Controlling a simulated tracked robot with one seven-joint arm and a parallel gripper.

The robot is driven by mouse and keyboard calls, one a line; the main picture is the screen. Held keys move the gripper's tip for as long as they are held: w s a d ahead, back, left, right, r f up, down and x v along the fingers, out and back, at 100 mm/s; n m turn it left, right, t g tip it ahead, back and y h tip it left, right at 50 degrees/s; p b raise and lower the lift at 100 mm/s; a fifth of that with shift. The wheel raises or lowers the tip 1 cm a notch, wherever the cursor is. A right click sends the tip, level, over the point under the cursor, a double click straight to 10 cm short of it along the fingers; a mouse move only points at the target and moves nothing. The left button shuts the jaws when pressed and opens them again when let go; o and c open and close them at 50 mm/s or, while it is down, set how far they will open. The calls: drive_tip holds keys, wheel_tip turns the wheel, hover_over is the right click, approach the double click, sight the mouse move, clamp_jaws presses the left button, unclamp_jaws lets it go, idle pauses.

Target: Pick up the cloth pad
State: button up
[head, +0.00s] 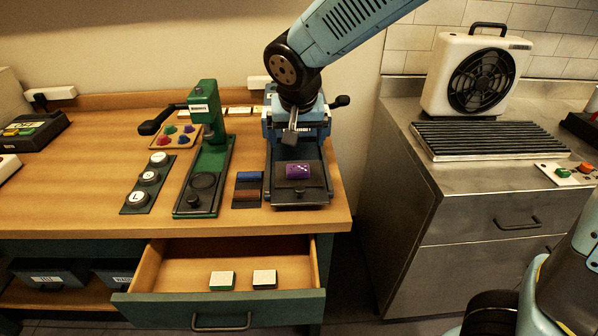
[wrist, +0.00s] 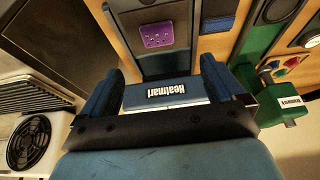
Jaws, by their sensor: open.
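A small purple pad with white marks (head: 298,171), which looks like the cloth pad, lies on the lower plate of a blue press (head: 300,196). The pad also shows in the wrist view (wrist: 158,35), beyond the fingertips. My gripper (head: 291,135) is above and behind the pad, at the press's upper part. In the wrist view my gripper (wrist: 162,82) is open, with a finger on each side of the press's labelled blue head (wrist: 166,94). I cannot tell whether the fingers touch it. The pad is apart from the fingers.
A green press (head: 208,160) stands left of the blue one, with dark blue and brown pads (head: 248,178) between them. An open drawer (head: 180,275) holds two pale blocks. A fan unit (head: 476,75) and a rack (head: 485,140) are on the metal counter at right.

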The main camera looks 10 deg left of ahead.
approach(298, 169)
drive_tip(key=x, duration=0.2)
drive_tip(key=shift+a+f, duration=0.2)
drive_tip(key=shift+f, duration=0.2)
drive_tip(key=shift+d+x, duration=0.1)
drive_tip(key=shift+x, duration=1.25)
drive_tip(key=shift+d+x, duration=0.15)
drive_tip(key=shift+x, duration=1.2)
drive_tip(key=c, duration=1.1)
drive_tip(key=shift+r, duration=0.1)
drive_tip(key=shift+c, duration=0.2)
